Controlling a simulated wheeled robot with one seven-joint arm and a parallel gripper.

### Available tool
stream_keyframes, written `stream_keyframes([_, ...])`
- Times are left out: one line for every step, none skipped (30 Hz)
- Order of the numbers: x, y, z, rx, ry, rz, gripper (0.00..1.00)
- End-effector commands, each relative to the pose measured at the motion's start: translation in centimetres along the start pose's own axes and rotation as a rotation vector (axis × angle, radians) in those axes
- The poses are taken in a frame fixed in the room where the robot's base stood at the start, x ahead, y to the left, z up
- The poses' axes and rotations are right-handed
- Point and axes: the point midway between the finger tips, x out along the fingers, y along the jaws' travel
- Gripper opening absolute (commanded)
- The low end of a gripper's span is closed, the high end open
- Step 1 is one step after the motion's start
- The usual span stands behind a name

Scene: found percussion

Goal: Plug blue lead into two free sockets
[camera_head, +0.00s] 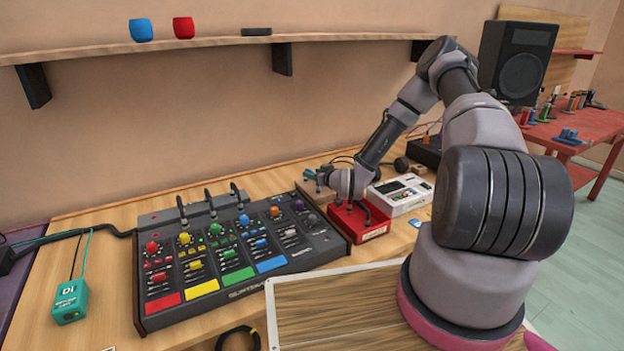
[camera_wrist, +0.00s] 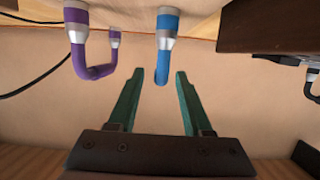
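The blue lead (camera_wrist: 166,40) shows in the wrist view as a bent blue cable with a pale metal plug above it. Its lower bend lies between the tips of my gripper (camera_wrist: 160,73), with visible gaps on both sides. My gripper's two teal fingers are apart. The blue lead cannot be made out clearly there. The black mixer panel (camera_head: 316,262) has coloured knobs and pads; its individual sockets are too small to tell.
A purple lead (camera_wrist: 98,70) hangs left of the blue one. The red tray (camera_head: 374,234) holds dark upright pieces, and a white device (camera_head: 405,207) stands right of it. A teal box (camera_head: 70,301) is left of the mixer. A wall shelf (camera_head: 110,48) runs above.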

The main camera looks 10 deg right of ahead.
Motion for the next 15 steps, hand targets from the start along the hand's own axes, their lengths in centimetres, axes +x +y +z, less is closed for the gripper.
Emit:
stream_keyframes([-0.01, 0.01, -0.01, 0.000, 0.000, 0.000, 0.27])
stream_keyframes([-0.02, 0.01, 0.00, 0.000, 0.000, 0.000, 0.15])
stream_keyframes([-0.02, 0.01, 0.00, 0.000, 0.000, 0.000, 0.00])
stream_keyframes([-0.02, 0.01, -0.01, 0.000, 0.000, 0.000, 0.00])
stream_keyframes([-0.02, 0.02, -0.01, 0.000, 0.000, 0.000, 0.00])
stream_keyframes([-0.03, 0.02, -0.01, 0.000, 0.000, 0.000, 0.00])
stream_keyframes([-0.02, 0.01, -0.02, 0.000, 0.000, 0.000, 0.00])
stream_keyframes([-0.03, 0.01, -0.02, 0.000, 0.000, 0.000, 0.00])
stream_keyframes([-0.03, 0.02, -0.02, 0.000, 0.000, 0.000, 0.00])
stream_keyframes([-0.03, 0.02, -0.02, 0.000, 0.000, 0.000, 0.00])
stream_keyframes([-0.03, 0.02, -0.02, 0.000, 0.000, 0.000, 0.00])
stream_keyframes([-0.03, 0.02, -0.03, 0.000, 0.000, 0.000, 0.00])
stream_keyframes([-0.04, 0.02, -0.07, 0.000, 0.000, 0.000, 0.00])
stream_keyframes([-0.06, 0.02, -0.13, -0.001, 0.001, 0.000, 0.00])
stream_keyframes([-0.10, 0.02, -0.27, -0.001, 0.001, 0.000, 0.00])
